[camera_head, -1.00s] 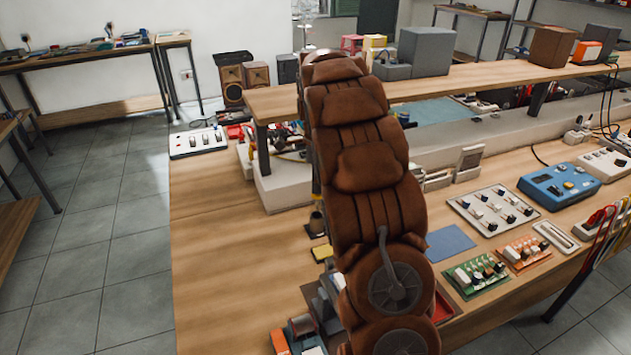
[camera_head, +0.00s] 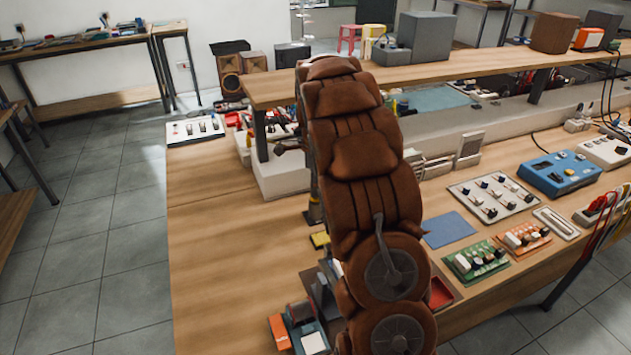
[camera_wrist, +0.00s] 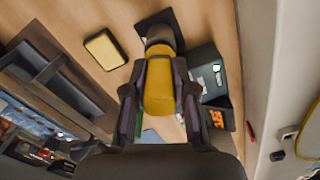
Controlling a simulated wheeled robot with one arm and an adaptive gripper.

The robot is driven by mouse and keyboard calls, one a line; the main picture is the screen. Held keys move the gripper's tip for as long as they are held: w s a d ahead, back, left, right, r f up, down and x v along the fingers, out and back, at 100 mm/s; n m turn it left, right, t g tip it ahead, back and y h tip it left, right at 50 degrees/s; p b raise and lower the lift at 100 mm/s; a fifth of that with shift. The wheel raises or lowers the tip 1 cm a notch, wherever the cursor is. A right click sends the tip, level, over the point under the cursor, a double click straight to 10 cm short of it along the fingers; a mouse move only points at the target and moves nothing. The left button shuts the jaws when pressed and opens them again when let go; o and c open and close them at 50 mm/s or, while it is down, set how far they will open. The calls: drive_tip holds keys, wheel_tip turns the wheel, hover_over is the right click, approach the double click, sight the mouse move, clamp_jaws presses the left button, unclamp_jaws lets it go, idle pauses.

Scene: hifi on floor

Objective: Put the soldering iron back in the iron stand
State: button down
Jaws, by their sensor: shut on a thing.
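In the wrist view my gripper (camera_wrist: 160,72) is shut on the yellow handle of the soldering iron (camera_wrist: 159,94). Past the fingertips, a dark grey round part (camera_wrist: 160,36) lines up with the handle over a black square base, which looks like the iron stand (camera_wrist: 147,20). I cannot tell whether the iron's tip is inside it or only in front of it. In the head view the stand (camera_head: 314,213) shows as a small dark base at the left edge of my arm. My arm hides my gripper and the iron there.
A yellow sponge in a dark tray (camera_wrist: 105,48) lies left of the stand in the wrist view. A dark box-like device (camera_wrist: 208,75) is close on the right. In the head view the wooden bench (camera_head: 225,240) is clear at left; a raised shelf (camera_head: 470,75) spans the back.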

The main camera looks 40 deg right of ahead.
drive_tip(key=shift+f, duration=0.25)
drive_tip(key=c, duration=0.8)
unclamp_jaws()
drive_tip(key=shift+c, duration=0.2)
drive_tip(key=o, duration=0.6)
drive_tip(key=shift+c, duration=0.2)
drive_tip(key=shift+r, duration=0.1)
drive_tip(key=shift+r+p, duration=0.9)
drive_tip(key=shift+r, duration=2.55)
